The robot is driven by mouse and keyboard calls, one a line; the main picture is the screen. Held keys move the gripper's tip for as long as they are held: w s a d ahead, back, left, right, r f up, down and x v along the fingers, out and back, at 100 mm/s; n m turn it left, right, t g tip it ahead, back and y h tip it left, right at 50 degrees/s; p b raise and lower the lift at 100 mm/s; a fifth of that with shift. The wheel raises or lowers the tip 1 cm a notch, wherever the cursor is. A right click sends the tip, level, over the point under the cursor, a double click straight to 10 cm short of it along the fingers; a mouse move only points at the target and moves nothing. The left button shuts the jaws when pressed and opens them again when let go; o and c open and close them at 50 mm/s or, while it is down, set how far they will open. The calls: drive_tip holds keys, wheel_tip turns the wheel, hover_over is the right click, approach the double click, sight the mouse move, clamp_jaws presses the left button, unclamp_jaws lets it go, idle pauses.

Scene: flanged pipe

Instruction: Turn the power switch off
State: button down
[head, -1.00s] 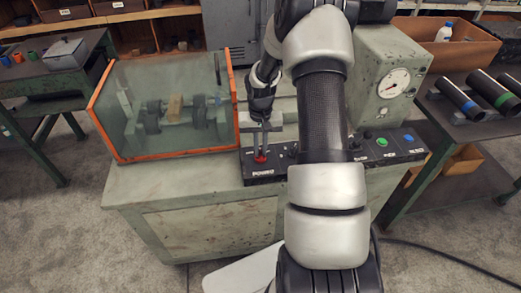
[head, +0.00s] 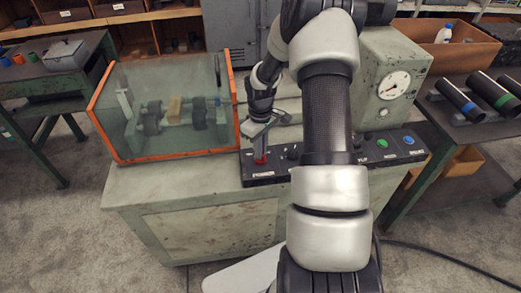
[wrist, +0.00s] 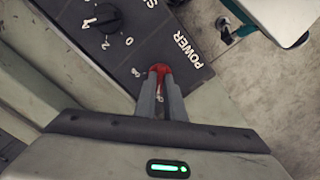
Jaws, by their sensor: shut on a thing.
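The power switch is a red-tipped lever (head: 261,159) at the left end of the black control panel (head: 262,181), above the POWER label. It also shows in the wrist view as a red tip (wrist: 160,68) between my fingertips. My gripper (head: 260,155) is shut on this red tip, its fingers reaching down to it at a tilt. In the wrist view my gripper (wrist: 161,80) hides most of the lever, so its exact position is hard to tell. A small white mark is on the panel beside it.
A black rotary knob (wrist: 103,18) is close to the switch. A glass box with an orange frame (head: 160,157) stands just left of the panel, with rollers inside. Green (head: 382,143) and blue (head: 408,140) buttons are at the right. A gauge (head: 394,86) is behind them.

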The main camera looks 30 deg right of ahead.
drive_tip(key=shift+n, duration=0.5)
drive_tip(key=c, duration=1.8)
unclamp_jaws()
drive_tip(key=shift+c, duration=0.2)
drive_tip(key=shift+r, duration=0.1)
wheel_tip(320, 180, up, 17)
drive_tip(key=shift+r+p, duration=0.15)
drive_tip(key=shift+p, duration=0.25)
